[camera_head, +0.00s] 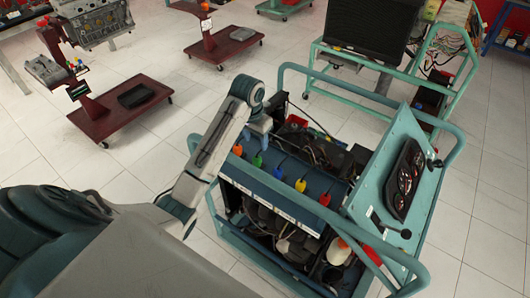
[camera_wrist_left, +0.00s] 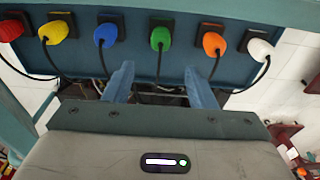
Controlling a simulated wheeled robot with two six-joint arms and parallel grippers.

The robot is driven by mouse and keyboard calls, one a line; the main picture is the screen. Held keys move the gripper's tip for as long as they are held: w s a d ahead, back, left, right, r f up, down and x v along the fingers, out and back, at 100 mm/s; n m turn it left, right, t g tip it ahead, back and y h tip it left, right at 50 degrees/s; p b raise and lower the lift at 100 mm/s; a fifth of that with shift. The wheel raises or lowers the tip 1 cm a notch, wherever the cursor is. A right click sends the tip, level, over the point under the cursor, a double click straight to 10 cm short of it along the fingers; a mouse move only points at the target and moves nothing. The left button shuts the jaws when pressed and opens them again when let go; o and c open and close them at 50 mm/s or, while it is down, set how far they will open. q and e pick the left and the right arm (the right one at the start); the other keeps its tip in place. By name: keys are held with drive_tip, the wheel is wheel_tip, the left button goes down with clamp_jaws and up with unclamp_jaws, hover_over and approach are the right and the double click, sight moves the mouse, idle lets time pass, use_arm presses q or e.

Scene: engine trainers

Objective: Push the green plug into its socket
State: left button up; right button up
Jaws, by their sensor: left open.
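The green plug (camera_wrist_left: 160,39) has a black cable hanging from it and sits against a dark square socket plate (camera_wrist_left: 161,22) on the blue panel. How far it is inserted I cannot tell. In the head view the green plug (camera_head: 257,160) is in the row of coloured plugs along the engine trainer. My left gripper (camera_wrist_left: 160,84) is open and empty, its two blue fingers apart, with the green plug beyond and between the fingertip directions, not touched. In the head view the left gripper (camera_head: 259,128) is partly hidden by its own wrist, just above and behind the row. My right gripper is out of view.
Blue (camera_wrist_left: 105,36) and orange (camera_wrist_left: 214,44) plugs flank the green one; yellow (camera_wrist_left: 54,32), red (camera_wrist_left: 11,30) and white (camera_wrist_left: 260,49) plugs sit farther out. Their cables hang near the fingers. Teal frame rails (camera_head: 318,75) and a gauge panel (camera_head: 403,180) surround the engine.

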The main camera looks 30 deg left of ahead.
sight(256, 157)
use_arm(q)
drive_tip(key=shift+w, duration=0.15)
drive_tip(key=shift+s+r, duration=0.1)
drive_tip(key=shift+s, duration=0.1)
drive_tip(key=shift+s+f+b, duration=0.35)
drive_tip(key=shift+f+b, duration=0.45)
drive_tip(key=shift+f, duration=0.05)
drive_tip(key=shift+w+f+b, duration=0.2)
drive_tip(key=shift+f+b, duration=0.3)
drive_tip(key=shift+f, duration=0.2)
drive_tip(key=shift+w+f+p, duration=0.25)
drive_tip(key=shift+f+p, duration=0.45)
drive_tip(key=shift+f, duration=0.35)
drive_tip(key=shift+s, duration=0.1)
drive_tip(key=shift+f, duration=0.1)
drive_tip(key=shift+f+p, duration=0.25)
drive_tip(key=shift+p, duration=0.25)
wheel_tip(256, 157, down, 3)
drive_tip(key=shift+f+p, duration=0.2)
drive_tip(key=shift+p, duration=0.8)
drive_tip(key=shift+w+f, duration=0.2)
drive_tip(key=shift+f, duration=0.35)
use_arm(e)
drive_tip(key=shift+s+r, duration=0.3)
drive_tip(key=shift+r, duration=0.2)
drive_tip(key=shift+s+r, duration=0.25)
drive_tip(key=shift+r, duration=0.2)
